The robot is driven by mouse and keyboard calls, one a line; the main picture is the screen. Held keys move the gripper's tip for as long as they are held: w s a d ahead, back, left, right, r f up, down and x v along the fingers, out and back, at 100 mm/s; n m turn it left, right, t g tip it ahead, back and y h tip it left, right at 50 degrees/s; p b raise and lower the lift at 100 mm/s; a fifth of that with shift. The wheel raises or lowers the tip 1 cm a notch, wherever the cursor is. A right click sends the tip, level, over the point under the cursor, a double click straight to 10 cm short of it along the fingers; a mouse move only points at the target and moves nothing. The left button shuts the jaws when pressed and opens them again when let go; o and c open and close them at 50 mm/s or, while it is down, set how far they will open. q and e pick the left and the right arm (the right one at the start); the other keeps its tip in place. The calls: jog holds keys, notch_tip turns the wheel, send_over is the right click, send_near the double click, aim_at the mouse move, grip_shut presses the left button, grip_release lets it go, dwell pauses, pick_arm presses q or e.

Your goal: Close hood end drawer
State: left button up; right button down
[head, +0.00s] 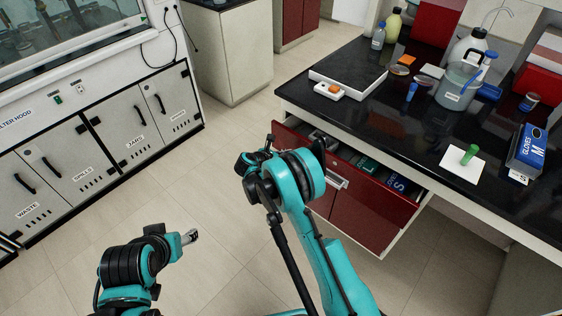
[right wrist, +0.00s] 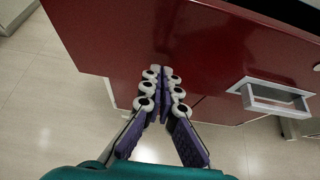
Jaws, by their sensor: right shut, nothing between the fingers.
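The hood end drawer (head: 377,188) has a red front and stands pulled out under the black bench, with boxes visible inside. Its metal handle (head: 338,180) is partly behind my right arm, and it shows at the right in the right wrist view (right wrist: 272,98). My right gripper (right wrist: 162,75) is shut and empty, its fingertips in front of the red drawer front (right wrist: 150,35), left of the handle. I cannot tell whether they touch it.
The black bench top (head: 400,130) carries a white tray (head: 347,84), bottles, a beaker (head: 457,88) and a blue glove box (head: 527,150). At the left is a filter hood with grey cupboards (head: 70,160). The tiled floor (head: 215,150) between them is clear.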

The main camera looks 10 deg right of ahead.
jog(key=shift+w+d, duration=0.3)
jog(key=shift+d, duration=0.05)
jog(key=w+d, duration=0.3)
jog(key=d, duration=0.1)
jog(key=w+d, duration=0.2)
jog(key=d, duration=0.1)
jog(key=shift+w, duration=0.3)
jog(key=shift+s+a, duration=0.1)
